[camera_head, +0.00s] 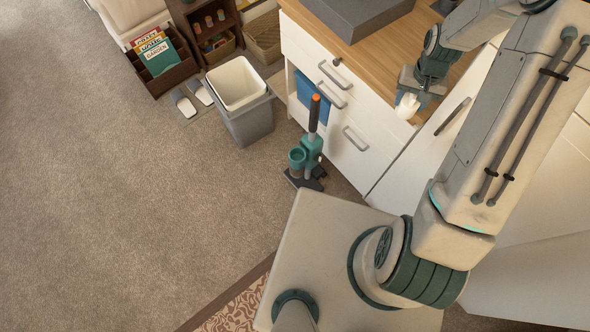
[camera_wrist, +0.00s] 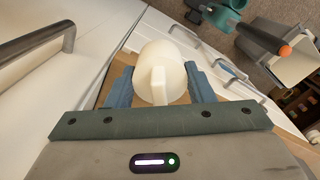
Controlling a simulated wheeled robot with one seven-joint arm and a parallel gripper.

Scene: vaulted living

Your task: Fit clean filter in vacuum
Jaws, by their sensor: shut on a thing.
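My gripper (camera_head: 407,100) is at the front edge of the wooden counter, shut on a white round filter (camera_head: 406,107). In the wrist view the filter (camera_wrist: 172,55) sits between the two blue-grey fingers, with a raised bar on its near side. The vacuum (camera_head: 312,150) stands upright on the carpet in front of the drawers, to the left of and below my gripper. It has a teal body, a dark stick with an orange tip, and a teal round cup (camera_head: 297,156) on its left side. It also shows at the top right of the wrist view (camera_wrist: 222,14).
White drawers (camera_head: 356,148) with metal handles stand behind the vacuum, and a blue towel (camera_head: 313,103) hangs there. A grey bin (camera_head: 246,121) stands left of the vacuum. A grey box (camera_head: 352,16) lies on the counter (camera_head: 392,52). Open carpet lies at the left.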

